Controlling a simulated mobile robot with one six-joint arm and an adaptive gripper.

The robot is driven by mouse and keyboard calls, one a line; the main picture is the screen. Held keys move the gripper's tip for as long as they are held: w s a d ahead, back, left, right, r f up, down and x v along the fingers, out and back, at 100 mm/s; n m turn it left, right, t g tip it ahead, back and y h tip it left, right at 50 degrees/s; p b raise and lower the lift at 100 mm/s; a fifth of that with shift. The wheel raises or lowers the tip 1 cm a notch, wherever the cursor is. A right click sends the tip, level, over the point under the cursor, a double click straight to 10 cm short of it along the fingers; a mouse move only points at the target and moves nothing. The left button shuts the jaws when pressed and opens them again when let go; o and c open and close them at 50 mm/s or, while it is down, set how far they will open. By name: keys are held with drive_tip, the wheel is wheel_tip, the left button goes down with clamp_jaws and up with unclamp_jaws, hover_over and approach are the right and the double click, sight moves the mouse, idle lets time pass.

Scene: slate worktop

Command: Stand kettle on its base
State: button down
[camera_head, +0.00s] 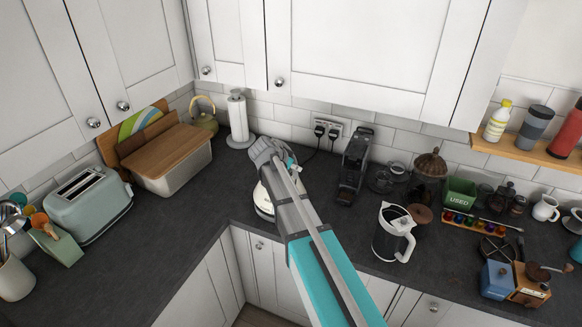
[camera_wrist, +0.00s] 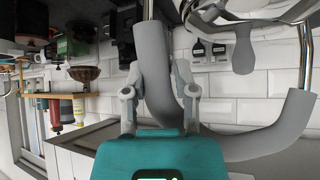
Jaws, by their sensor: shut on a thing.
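The kettle (camera_head: 263,201) is pale with a rounded body. It shows in the head view behind my arm, near the inner corner of the worktop, and is mostly hidden. In the wrist view its grey curved handle (camera_wrist: 152,75) runs between my fingers, with the chrome-edged body close beyond. My gripper (camera_wrist: 158,92) is shut on this handle; it also shows in the head view (camera_head: 272,155). I cannot make out the kettle's base or whether the kettle touches anything below. A dark cord runs from the wall socket (camera_head: 328,129) down behind my arm.
A bread bin (camera_head: 172,173) and a toaster (camera_head: 88,206) stand farther left. The left front worktop is clear.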

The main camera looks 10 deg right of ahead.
drive_tip(key=shift+f+b, duration=0.4)
drive_tip(key=shift+b, duration=0.05)
idle(0.3)
drive_tip(key=c, duration=0.7)
unclamp_jaws()
drive_tip(key=shift+s+a+r, duration=0.1)
drive_tip(key=shift+r, duration=0.05)
drive_tip(key=shift+p+v, duration=3.9)
drive_tip(key=shift+v, duration=1.5)
drive_tip(key=shift+s, duration=0.1)
